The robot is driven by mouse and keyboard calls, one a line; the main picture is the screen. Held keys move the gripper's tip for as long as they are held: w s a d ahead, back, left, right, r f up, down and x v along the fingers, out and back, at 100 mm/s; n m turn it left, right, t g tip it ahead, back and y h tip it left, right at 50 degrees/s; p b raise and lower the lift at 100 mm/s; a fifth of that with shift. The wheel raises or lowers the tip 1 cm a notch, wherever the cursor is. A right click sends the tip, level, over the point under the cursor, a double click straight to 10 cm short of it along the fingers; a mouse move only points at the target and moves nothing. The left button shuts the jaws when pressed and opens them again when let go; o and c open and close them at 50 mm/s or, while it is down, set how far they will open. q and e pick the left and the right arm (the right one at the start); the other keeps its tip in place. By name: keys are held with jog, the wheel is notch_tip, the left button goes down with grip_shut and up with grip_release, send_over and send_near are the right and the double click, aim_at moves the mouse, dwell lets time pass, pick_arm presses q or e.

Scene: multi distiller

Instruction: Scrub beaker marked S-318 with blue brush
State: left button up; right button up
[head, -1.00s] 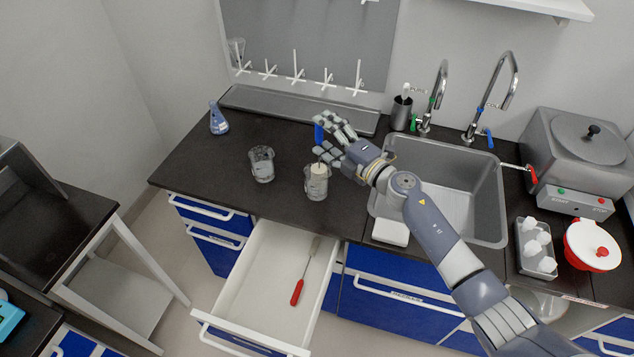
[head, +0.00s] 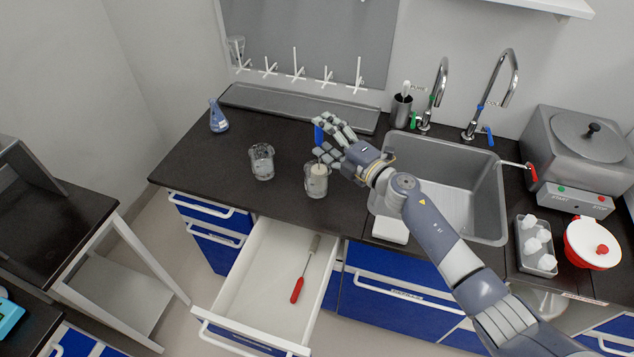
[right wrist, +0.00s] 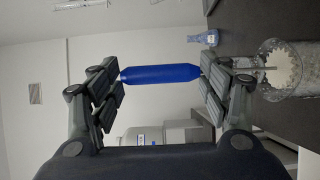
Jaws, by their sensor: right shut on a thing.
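My right gripper (head: 326,138) is shut on the blue handle of the brush (head: 318,133), above the counter left of the sink. In the right wrist view, the blue handle (right wrist: 160,74) spans between the fingers of the right gripper (right wrist: 160,78). The brush's pale bristle head (head: 318,170) is inside the mouth of a glass beaker (head: 317,187) that stands upright on the counter. This beaker also shows in the right wrist view (right wrist: 268,92). A second glass beaker (head: 262,168) stands to its left. No marking on either is legible. My left gripper is out of view.
An open drawer (head: 228,290) below the counter holds a red-handled brush (head: 298,289). A blue flask (head: 217,120) stands at the counter's far left. The sink (head: 487,200) lies right of the beaker, with a dark brush cup (head: 400,112) behind.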

jog(key=shift+w+a+r+p, duration=0.35)
jog(key=shift+a+r+p, duration=0.2)
jog(key=shift+p, duration=0.25)
jog(key=shift+s+d+f+b, duration=0.25)
jog(key=shift+s+f+b, duration=0.2)
jog(key=shift+f, duration=0.2)
jog(key=shift+w, duration=0.1)
jog(key=shift+r, duration=0.1)
